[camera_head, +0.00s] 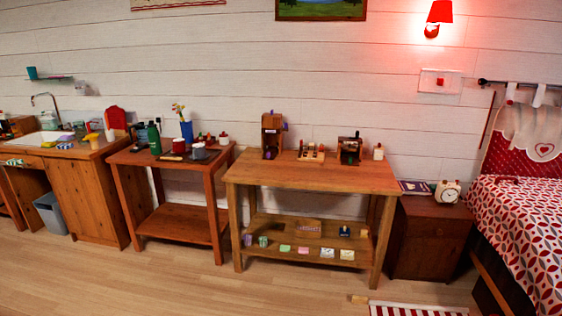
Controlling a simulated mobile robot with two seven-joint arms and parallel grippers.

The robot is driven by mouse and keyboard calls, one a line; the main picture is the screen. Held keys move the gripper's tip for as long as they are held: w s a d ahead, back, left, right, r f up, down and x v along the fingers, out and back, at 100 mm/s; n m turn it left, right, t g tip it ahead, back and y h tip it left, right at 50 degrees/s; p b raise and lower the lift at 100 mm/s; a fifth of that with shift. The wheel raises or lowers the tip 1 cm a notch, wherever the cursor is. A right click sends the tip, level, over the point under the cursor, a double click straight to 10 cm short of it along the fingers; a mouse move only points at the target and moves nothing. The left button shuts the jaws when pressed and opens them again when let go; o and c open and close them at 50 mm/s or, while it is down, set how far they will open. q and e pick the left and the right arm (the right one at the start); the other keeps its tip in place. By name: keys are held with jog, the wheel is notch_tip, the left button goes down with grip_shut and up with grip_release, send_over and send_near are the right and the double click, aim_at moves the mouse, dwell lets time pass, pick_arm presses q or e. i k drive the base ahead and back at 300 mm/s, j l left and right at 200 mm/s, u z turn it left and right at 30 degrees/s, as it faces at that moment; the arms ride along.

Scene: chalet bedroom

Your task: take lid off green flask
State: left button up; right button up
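The green flask (154,139) stands upright on the smaller wooden table (130,158), left of the picture's middle. Its top looks dark, and the lid is too small to make out clearly. Neither of my grippers shows in the head view.
A blue vase with flowers (187,131), a red mug-like item (179,145) and grey cup-like items stand near the flask. A larger wooden table (340,180) is to the right, a sink counter (75,152) to the left. The wooden floor (180,280) in front is clear.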

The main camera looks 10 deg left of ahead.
aim_at(153, 139)
jog(key=i+u, duration=0.1)
jog(key=i, duration=0.6)
jog(key=i+l, duration=0.15)
jog(key=i, duration=0.5)
jog(key=i+j+u, duration=0.1)
jog(key=i+u, duration=0.9)
jog(key=u, duration=0.15)
jog(key=i+j+u, duration=0.1)
jog(key=i+u, duration=0.5)
jog(key=u, duration=0.15)
jog(key=i+u, duration=0.35)
jog(key=i+j+z, duration=0.15)
jog(key=i, duration=0.45)
jog(key=i+j+z, duration=0.15)
jog(key=i, duration=0.45)
jog(key=i+z, duration=0.25)
jog(key=z, duration=0.15)
jog(key=i+j+z, duration=0.2)
jog(key=z, duration=0.15)
jog(key=i+j+z, duration=0.2)
jog(key=z, duration=0.2)
jog(key=i+j+z, duration=0.45)
jog(key=k, duration=0.1)
